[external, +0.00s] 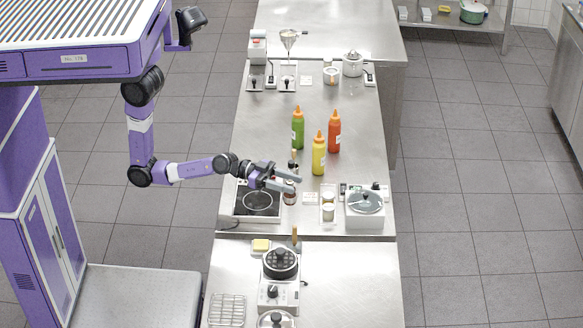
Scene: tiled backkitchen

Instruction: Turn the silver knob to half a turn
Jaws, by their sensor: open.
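My gripper (297,183) is open above the metal worktop, at the right side of the black hotplate (258,202). Its two grey fingers point right. A small dark jar (290,197) stands just below the fingers in the picture, and another small bottle (293,166) stands just behind them. I cannot tell whether the fingers touch either one. A small round knob (272,291) shows on the front of a white appliance on the nearer counter, well below my gripper in the picture. I cannot tell for sure which knob is the silver one or how it is turned.
Green (297,130), yellow (319,156) and orange-red (334,132) squeeze bottles stand behind my gripper. A white appliance with a round metal top (365,203) stands to the right. A wire rack (227,310) lies on the nearer counter. The worktop's middle left is clear.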

